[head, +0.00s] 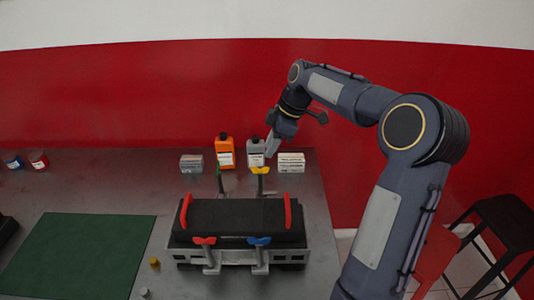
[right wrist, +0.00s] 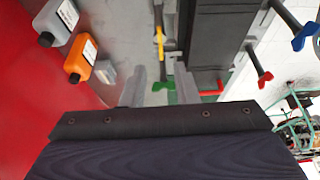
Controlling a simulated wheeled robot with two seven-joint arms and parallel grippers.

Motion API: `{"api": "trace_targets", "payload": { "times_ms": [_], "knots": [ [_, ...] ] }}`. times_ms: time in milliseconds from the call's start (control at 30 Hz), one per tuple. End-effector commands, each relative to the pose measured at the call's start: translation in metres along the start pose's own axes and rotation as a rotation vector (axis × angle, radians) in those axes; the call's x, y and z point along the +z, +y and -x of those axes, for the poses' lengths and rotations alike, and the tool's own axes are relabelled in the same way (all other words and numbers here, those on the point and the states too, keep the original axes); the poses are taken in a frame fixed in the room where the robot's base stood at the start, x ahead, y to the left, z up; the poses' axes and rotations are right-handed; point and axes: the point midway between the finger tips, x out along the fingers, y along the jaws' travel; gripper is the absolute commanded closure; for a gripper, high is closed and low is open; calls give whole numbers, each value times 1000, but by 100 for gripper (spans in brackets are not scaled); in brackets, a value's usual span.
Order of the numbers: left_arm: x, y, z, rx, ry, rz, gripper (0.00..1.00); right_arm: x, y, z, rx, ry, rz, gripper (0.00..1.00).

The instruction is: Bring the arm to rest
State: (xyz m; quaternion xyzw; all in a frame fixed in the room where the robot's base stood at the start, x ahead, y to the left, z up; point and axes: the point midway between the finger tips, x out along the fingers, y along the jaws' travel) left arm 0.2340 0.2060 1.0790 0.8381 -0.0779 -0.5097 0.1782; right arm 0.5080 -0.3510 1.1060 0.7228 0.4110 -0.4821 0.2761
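My right gripper (head: 271,146) hangs above the back of the workbench, near the grey bottle, at the end of my raised right arm. In the right wrist view its two grey fingers (right wrist: 159,88) stand apart with nothing between them. The engine trainer (head: 240,216) sits on the bench, a black-topped block with two red handles. Red (head: 204,241) and blue (head: 259,241) levers are at its front; green (head: 219,170) and yellow (head: 260,171) levers are at its back. My left gripper is out of view.
An orange bottle (head: 225,152), a grey bottle (head: 255,150) and two small boxes (head: 191,164) (head: 291,163) stand along the bench's back. A green mat (head: 80,255) lies left. A black stool (head: 506,222) stands right. Red wall (head: 120,95) rises behind.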

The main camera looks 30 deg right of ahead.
Motion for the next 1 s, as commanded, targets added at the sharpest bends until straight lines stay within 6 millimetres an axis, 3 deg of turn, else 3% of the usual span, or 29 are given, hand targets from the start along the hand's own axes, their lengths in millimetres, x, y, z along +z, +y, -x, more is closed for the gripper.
{"api": "trace_targets", "payload": {
  "times_ms": [500,633,767,900,1000],
  "knots": [
    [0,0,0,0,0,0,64,0,0,2,-1,0,0,73],
    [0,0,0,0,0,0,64,-5,-13,8,11,-5,-30,73],
    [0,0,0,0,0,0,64,-16,-57,25,55,-14,-160,73],
    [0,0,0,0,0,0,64,-17,-133,37,125,12,-407,73],
    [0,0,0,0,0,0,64,-9,-187,35,160,65,-603,73]
  ]
}}
